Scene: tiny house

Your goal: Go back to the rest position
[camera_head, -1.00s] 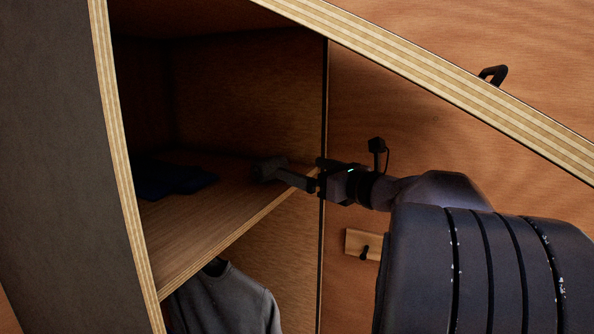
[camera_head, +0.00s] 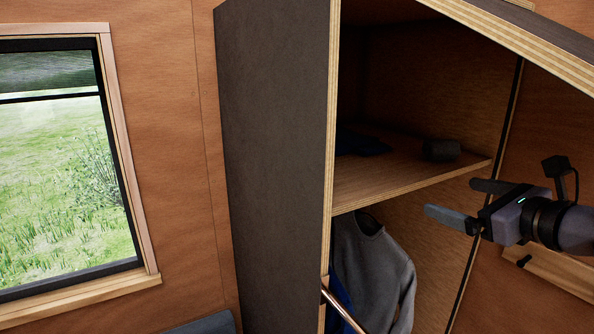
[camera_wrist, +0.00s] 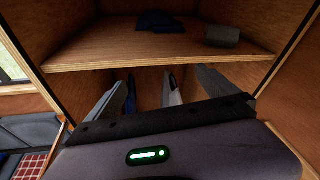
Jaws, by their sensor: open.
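My gripper (camera_head: 455,200) is open and empty in the head view, outside the wardrobe and in front of its shelf edge. Its two fingers point left, apart from each other. The wrist view shows the fingers (camera_wrist: 160,95) spread below the level of the shelf. A small dark grey object (camera_head: 442,150) stands on the shelf (camera_head: 400,182), near its right end. It also shows in the wrist view (camera_wrist: 222,36). My gripper is apart from it.
Dark blue folded cloth (camera_head: 362,144) lies further left on the shelf. A grey shirt (camera_head: 375,270) hangs below. The wardrobe's dark side panel (camera_head: 275,150) stands left, then a window (camera_head: 60,170). A wooden peg rail (camera_head: 560,268) is on the wall behind my gripper.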

